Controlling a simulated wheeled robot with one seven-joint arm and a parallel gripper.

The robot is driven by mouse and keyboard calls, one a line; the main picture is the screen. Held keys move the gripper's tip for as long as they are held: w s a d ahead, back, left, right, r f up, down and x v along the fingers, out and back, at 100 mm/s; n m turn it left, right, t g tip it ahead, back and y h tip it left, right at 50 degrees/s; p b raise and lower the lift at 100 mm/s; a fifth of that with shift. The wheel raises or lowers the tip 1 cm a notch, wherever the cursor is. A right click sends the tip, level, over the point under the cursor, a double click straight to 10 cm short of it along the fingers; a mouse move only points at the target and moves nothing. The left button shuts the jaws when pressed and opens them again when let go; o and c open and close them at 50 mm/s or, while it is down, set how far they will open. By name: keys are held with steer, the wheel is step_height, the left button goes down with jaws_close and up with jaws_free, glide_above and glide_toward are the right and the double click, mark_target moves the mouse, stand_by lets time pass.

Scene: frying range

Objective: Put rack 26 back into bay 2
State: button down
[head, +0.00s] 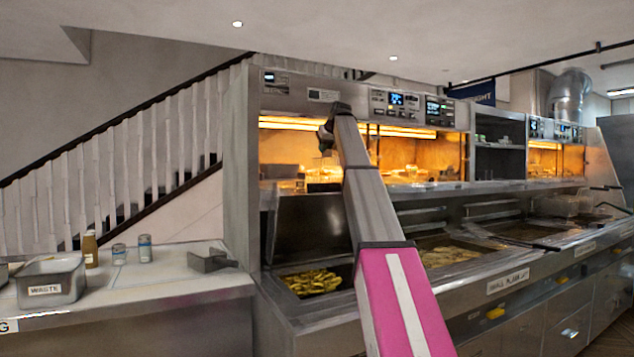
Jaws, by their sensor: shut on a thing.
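My arm reaches up and away to the lit holding cabinet. My gripper (326,142) is small and dark at its far end, pointing down in front of the left lit opening. It is shut on what looks like a rack (324,177), a pale wire-like shape just below it. The fingers are too small to make out, and my arm hides part of the area to the right. No number 26 or bay 2 label can be read. The left lit bay (280,150) and a right lit bay (420,152) glow orange, with food inside.
Fryer vats (310,282) with frying food lie below the cabinet. A raised steel lid (308,222) stands behind the left vat. The left counter (150,285) holds a WASTE pan (52,291), a bottle (90,250), two shakers and a scoop (210,261). A stair railing rises behind.

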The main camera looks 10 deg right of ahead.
steer(key=w+a+f, duration=0.4)
steer(key=w+f, duration=0.3)
steer(key=w, duration=0.6)
steer(key=shift+f, duration=0.4)
steer(key=shift+a+f, duration=0.1)
steer(key=shift+f, duration=0.5)
steer(key=c, duration=1.2)
jaws_free()
steer(key=shift+r, duration=0.1)
steer(key=v, duration=1.2)
steer(key=shift+r, duration=0.5)
